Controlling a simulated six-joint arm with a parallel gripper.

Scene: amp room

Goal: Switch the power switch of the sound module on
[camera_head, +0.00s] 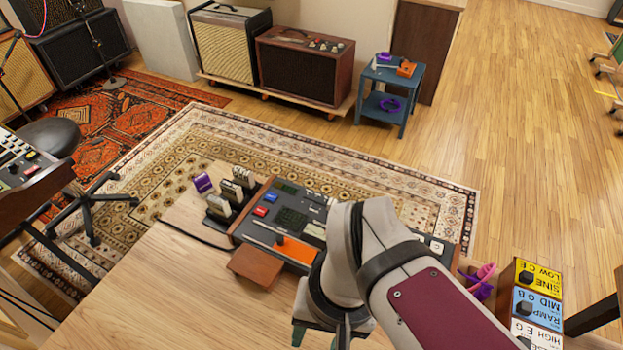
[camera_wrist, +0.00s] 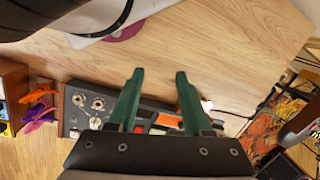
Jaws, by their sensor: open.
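The sound module (camera_head: 290,217) is a long dark console with wooden ends, lying on the wooden table. It carries blue and red buttons, a keypad, a white strip and an orange panel. My arm covers part of its right half in the head view. In the wrist view the module (camera_wrist: 76,112) shows metal knobs or sockets at its left and red and orange parts between my fingers. I cannot tell which control is the power switch. My gripper (camera_wrist: 159,75) is open and empty, with green fingers. In the head view it is low in front of the module, partly hidden by my arm.
A brown wooden block (camera_head: 255,266) sits at the module's front left. Several small upright devices (camera_head: 232,190) stand at its left end, beside a purple item (camera_head: 202,183). Labelled coloured boxes (camera_head: 537,305) and pink-purple clips (camera_head: 479,281) are at the right. The front-left table (camera_head: 150,300) is clear.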

